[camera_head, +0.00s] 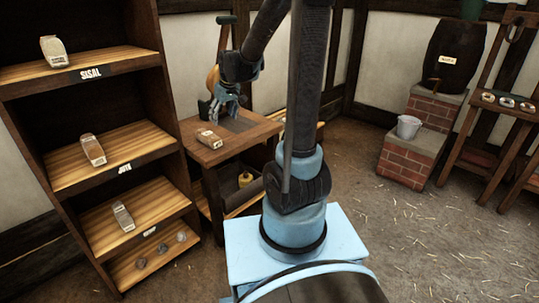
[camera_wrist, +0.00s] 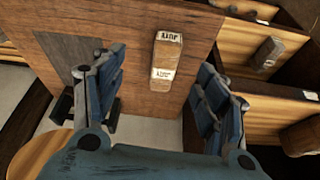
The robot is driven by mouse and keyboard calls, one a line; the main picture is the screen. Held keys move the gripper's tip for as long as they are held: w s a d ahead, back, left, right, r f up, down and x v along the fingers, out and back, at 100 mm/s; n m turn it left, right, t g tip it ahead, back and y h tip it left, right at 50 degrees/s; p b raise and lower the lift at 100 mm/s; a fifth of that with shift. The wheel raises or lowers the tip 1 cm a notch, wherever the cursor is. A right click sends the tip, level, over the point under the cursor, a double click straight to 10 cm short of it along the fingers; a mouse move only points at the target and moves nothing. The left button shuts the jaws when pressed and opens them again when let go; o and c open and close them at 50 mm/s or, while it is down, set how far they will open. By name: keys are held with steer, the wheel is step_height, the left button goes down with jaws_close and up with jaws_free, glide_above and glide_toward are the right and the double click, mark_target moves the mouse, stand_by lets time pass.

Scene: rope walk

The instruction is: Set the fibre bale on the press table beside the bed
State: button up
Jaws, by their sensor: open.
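The fibre bale (camera_head: 208,139) is a small pale-brown block with a light label. It lies on the wooden press table (camera_head: 200,153), beside the dark bed (camera_head: 240,124). In the wrist view the bale (camera_wrist: 163,74) lies flat on bare wood, and the grey bed (camera_wrist: 68,58) is to its left, with a gap between them. My gripper (camera_head: 224,101) is over the table near the bed. In the wrist view my gripper (camera_wrist: 160,98) is open. The bale shows in the space between its fingers, and neither finger appears to touch it.
A dark shelf unit (camera_head: 118,73) with several bales stands left of the table, close to it. A barrel (camera_head: 455,50), brick steps (camera_head: 408,163) and a bucket (camera_head: 408,127) are at right. Open floor lies front right.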

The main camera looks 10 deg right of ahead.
steer(key=s+d+r+m+h, duration=0.1)
steer(key=s+d, duration=0.4)
steer(key=s, duration=0.3)
steer(key=s+d+r+m, duration=0.1)
steer(key=s+d+m, duration=0.1)
steer(key=s+d, duration=0.4)
steer(key=s+d+f+m, duration=0.1)
steer(key=s+d+f, duration=0.1)
steer(key=s, duration=0.6)
steer(key=s+d+f+m+g+h, duration=0.1)
steer(key=s+f, duration=0.3)
steer(key=s, duration=0.5)
steer(key=shift+d+m, duration=0.3)
steer(key=shift+d, duration=0.5)
